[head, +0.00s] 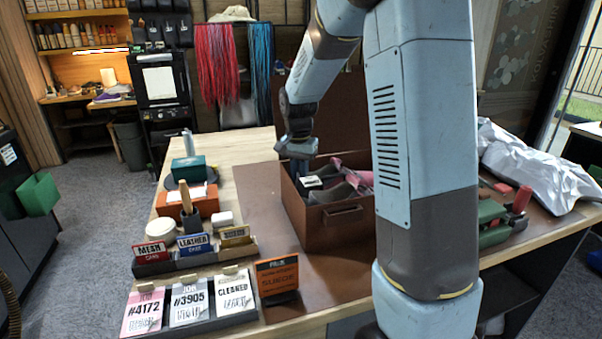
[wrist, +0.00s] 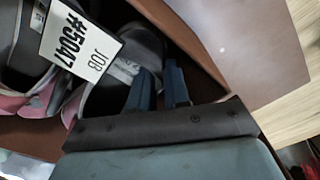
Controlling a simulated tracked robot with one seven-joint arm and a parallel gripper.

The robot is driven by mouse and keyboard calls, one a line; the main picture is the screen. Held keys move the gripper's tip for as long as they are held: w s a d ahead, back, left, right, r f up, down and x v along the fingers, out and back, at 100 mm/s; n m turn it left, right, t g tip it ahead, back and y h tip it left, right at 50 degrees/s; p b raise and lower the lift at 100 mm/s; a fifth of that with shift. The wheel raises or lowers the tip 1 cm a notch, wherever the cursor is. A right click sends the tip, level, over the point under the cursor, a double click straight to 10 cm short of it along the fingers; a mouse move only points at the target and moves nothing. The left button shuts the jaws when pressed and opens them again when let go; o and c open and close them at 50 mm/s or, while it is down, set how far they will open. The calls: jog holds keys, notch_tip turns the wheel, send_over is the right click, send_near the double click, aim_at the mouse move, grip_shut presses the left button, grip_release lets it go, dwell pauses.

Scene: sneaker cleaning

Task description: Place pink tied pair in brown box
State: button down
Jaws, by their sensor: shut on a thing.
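The brown box (head: 325,235) stands open on the table, with its lid raised behind it. The pink tied pair, grey sneakers with pink parts (head: 357,186), sits inside the box walls. In the wrist view the pink tied pair (wrist: 98,100) carries a white tag reading JOB #5047. My gripper (head: 300,168) reaches down inside the box's left side. In the wrist view my gripper (wrist: 159,72) has its two blue fingers at the grey shoe's edge, close together and shut on it. Whether the soles rest on the box floor is hidden.
A dark orange sign (head: 277,277) stands in front of the box. Card holders (head: 190,300) and cleaning items line the table's left. A white crumpled sheet (head: 535,165) and a green brush-like item (head: 492,228) lie to the right, beyond my arm.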

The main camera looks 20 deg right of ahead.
jog(key=shift+f, duration=0.55)
jog(key=c, duration=1.1)
grip_release()
notch_tip(320, 180, up, 13)
jog(key=s+r+n+t, duration=0.1)
jog(key=s+n+t, duration=0.1)
jog(key=s, duration=1.3)
jog(key=s+r+n+t, duration=0.2)
jog(key=s+n, duration=0.3)
jog(key=s, duration=1)
jog(key=shift+d+r+n+t, duration=0.2)
jog(key=shift+r+n+t, duration=0.1)
jog(key=shift+t, duration=0.3)
